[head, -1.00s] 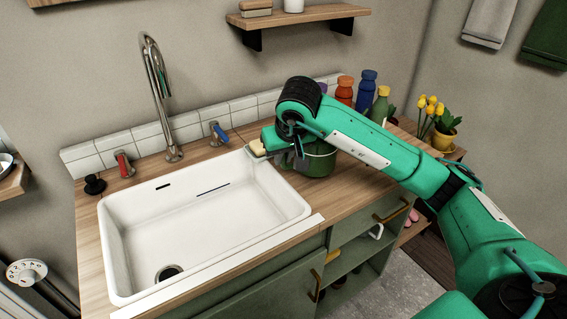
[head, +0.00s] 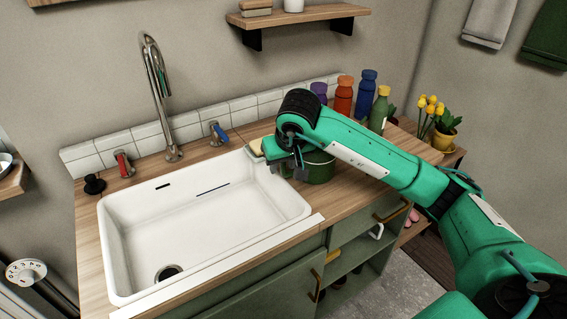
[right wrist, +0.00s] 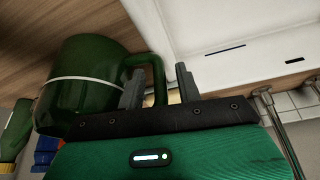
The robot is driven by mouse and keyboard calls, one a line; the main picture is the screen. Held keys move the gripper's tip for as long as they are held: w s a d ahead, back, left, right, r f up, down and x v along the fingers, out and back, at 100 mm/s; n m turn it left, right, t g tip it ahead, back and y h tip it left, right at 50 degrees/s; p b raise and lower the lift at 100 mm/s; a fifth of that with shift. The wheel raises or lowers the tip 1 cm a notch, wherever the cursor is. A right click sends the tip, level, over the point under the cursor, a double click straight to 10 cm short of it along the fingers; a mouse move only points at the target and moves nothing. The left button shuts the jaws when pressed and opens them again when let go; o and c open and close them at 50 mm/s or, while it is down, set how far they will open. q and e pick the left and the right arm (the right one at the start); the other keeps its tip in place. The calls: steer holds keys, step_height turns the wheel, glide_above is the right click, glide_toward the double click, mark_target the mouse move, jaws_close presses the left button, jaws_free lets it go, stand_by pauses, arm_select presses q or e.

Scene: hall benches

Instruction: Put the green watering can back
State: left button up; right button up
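The green watering can (head: 320,168) stands on the wooden counter just right of the sink, partly hidden behind my right arm. In the right wrist view the can (right wrist: 88,85) shows a round dark green body with a pale band, and its loop handle (right wrist: 140,60) faces my fingers. My right gripper (head: 294,172) is at the can's sink side. Its two fingers (right wrist: 158,88) are apart, with part of the handle showing between them. I cannot tell whether they touch it. My left gripper is in neither view.
The white sink (head: 205,215) lies left of the can, with a tall faucet (head: 160,95) behind. Several bottles, including an orange one (head: 343,97), stand behind my arm. A sponge (head: 255,147) is at the sink's back corner. A potted yellow-flowered plant (head: 445,135) stands right.

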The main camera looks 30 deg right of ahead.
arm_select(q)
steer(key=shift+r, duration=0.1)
arm_select(e)
steer(key=shift+r, duration=0.15)
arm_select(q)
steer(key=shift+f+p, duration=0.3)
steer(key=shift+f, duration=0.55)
arm_select(e)
steer(key=v, duration=1.2)
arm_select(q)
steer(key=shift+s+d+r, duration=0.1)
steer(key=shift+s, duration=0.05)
